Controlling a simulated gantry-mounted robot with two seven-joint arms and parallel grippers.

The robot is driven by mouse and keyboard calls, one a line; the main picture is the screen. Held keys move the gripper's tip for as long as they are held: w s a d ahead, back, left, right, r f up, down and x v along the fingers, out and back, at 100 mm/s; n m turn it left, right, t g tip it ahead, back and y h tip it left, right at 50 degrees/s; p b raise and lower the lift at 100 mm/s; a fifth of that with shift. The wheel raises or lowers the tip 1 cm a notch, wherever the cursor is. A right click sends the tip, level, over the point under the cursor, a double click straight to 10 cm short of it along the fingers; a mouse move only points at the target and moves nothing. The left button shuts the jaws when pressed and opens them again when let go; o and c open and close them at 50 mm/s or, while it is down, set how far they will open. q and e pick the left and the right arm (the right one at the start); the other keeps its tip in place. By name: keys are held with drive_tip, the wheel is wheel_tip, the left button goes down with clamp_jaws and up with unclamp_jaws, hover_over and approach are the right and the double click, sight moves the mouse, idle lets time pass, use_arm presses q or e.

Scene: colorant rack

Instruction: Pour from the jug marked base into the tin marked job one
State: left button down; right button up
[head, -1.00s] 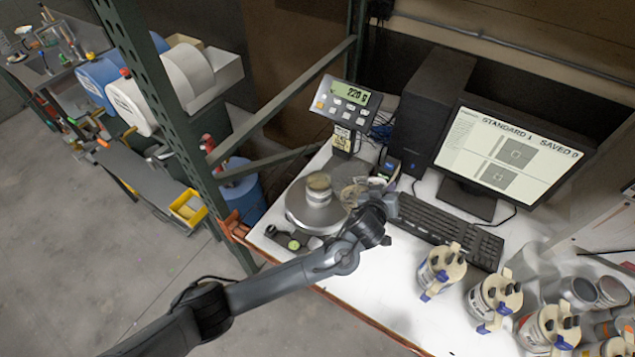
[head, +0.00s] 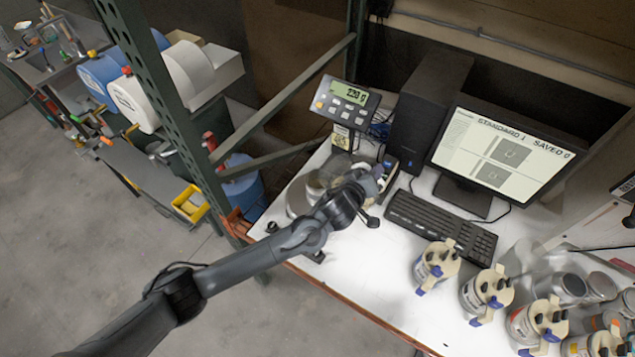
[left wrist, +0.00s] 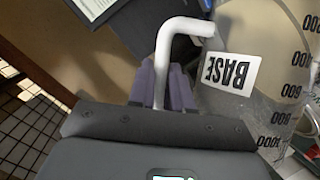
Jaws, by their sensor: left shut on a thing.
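The jug marked base (left wrist: 229,75) fills the right of the left wrist view, with printed level marks and pale contents. My left gripper (left wrist: 163,85) is shut on its white handle (left wrist: 178,28). In the head view my left gripper (head: 368,180) is beside the scale, and the see-through jug (head: 337,168) is partly hidden behind it. A small tin (head: 313,187) sits on the scale's round pan (head: 296,200), partly covered by the jug and arm. Its marking cannot be read. I cannot tell whether anything is flowing. My right gripper is out of view.
The scale's display (head: 347,97) stands behind the pan. A keyboard (head: 440,230) and monitor (head: 510,150) are to the right. Several lidded cans (head: 437,265) line the table's front right. A green rack post (head: 185,120) rises at the left.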

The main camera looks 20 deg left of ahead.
sight(365, 165)
use_arm(q)
drive_tip(key=shift+w+a+r, duration=0.15)
drive_tip(key=shift+r, duration=0.1)
drive_tip(key=shift+r, duration=0.2)
idle(0.3)
drive_tip(key=shift+a+r+n, duration=0.25)
drive_tip(key=shift+n, duration=0.05)
drive_tip(key=shift+a+r+n+h+p, duration=0.25)
drive_tip(key=shift+r+n+h+p, duration=0.1)
drive_tip(key=shift+r, duration=0.1)
idle(1.2)
drive_tip(key=shift+a, duration=0.15)
idle(0.4)
drive_tip(key=shift+a+r+n+t, duration=0.15)
drive_tip(key=shift+a+n+t, duration=0.1)
drive_tip(key=shift+t, duration=0.05)
idle(0.5)
drive_tip(key=shift+a+h, duration=0.1)
drive_tip(key=shift+h, duration=0.15)
idle(0.4)
idle(0.6)
